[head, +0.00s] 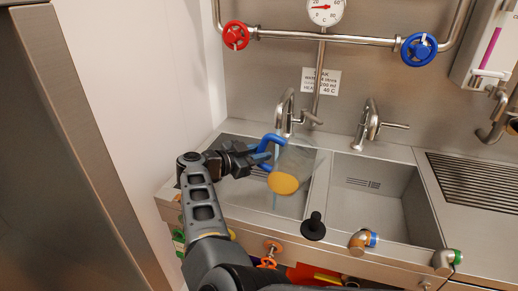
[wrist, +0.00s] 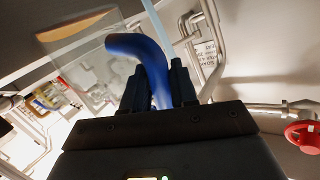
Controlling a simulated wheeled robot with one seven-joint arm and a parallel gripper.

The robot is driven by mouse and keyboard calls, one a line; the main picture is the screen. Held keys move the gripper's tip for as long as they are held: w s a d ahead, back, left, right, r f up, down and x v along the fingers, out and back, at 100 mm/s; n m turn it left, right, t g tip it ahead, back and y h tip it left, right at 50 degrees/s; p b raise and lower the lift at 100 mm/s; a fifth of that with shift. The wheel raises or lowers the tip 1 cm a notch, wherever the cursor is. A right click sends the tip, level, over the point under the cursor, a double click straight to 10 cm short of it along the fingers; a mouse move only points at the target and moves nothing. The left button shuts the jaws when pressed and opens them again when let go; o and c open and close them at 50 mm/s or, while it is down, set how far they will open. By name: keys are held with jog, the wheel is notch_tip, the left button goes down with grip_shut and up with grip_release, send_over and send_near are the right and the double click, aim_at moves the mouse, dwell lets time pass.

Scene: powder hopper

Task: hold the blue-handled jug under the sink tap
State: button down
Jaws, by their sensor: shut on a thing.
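The clear jug (head: 300,158) is over the left basin (head: 240,198) of the sink, just in front of the left sink tap (head: 285,112). An orange-tan layer (head: 283,184) shows at its lower end. My gripper (head: 262,156) is shut on the jug's blue handle (head: 270,139), left of the jug's body. In the wrist view the blue handle (wrist: 140,50) rises between my fingers (wrist: 160,88). A thin pale-blue streak, like water (wrist: 155,25), runs past the handle there. I cannot tell whether it enters the jug.
The right basin (head: 375,185) is empty, with a second tap (head: 370,122) behind it. A black knob (head: 313,227) stands on the sink's front edge. Red (head: 236,36) and blue (head: 419,49) valve wheels sit on the wall pipe above. A drain grille (head: 480,190) lies at right.

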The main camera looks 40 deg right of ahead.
notch_tip(320, 180, down, 4)
jog(key=b, duration=0.3)
jog(key=shift+w+f+b, duration=0.15)
jog(key=shift+w+b, duration=0.1)
jog(key=shift+b, duration=0.3)
jog(key=w+d+b, duration=0.1)
jog(key=w+b, duration=1)
jog(key=b, duration=0.8)
jog(key=shift+w+d+r, duration=0.2)
jog(key=shift+r+b, duration=0.1)
jog(key=shift+b, duration=0.2)
jog(key=shift+r+p, duration=0.15)
jog(key=shift+p, duration=0.4)
